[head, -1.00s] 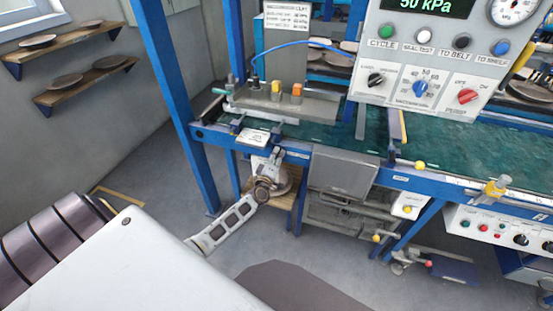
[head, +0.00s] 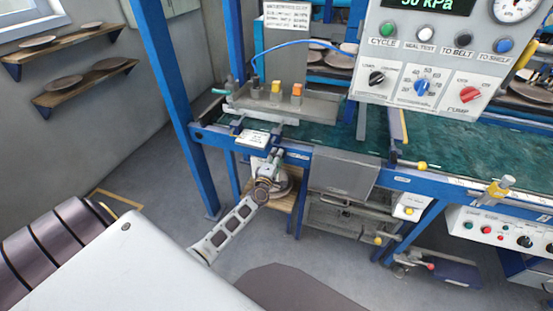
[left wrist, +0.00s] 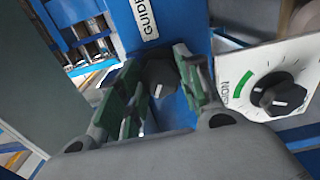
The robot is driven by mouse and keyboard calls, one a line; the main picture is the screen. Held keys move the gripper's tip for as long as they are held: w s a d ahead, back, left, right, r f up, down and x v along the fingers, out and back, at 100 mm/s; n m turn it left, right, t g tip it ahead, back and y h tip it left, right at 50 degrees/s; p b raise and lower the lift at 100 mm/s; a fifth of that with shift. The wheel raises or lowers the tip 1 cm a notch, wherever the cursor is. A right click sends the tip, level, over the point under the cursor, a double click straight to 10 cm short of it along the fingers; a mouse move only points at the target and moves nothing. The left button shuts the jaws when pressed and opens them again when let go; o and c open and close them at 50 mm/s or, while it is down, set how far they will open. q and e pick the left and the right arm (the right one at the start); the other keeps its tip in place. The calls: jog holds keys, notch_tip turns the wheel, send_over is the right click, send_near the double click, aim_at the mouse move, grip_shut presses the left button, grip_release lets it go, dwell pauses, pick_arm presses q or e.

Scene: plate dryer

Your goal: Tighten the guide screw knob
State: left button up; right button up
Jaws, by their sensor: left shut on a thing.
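The guide screw knob (left wrist: 160,76) is black and sits on a blue beam under a white label reading "GUID…" in the left wrist view. My left gripper (left wrist: 172,72) has its green-padded fingers on either side of the knob and is shut on it. In the head view my left gripper (head: 270,165) is at the front blue rail, below the small white dial plate (head: 253,139). The knob is hidden there by the gripper. My right gripper is not in view.
A white plate with a green arc and a black dial knob (left wrist: 279,97) is close to the right finger in the left wrist view. A grey panel (head: 343,172) hangs right of my gripper. A wooden stool (head: 287,200) stands behind my wrist.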

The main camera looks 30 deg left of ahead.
pick_arm(q)
jog(key=o, duration=1)
jog(key=shift+v, duration=6.05)
jog(key=shift+f, duration=0.1)
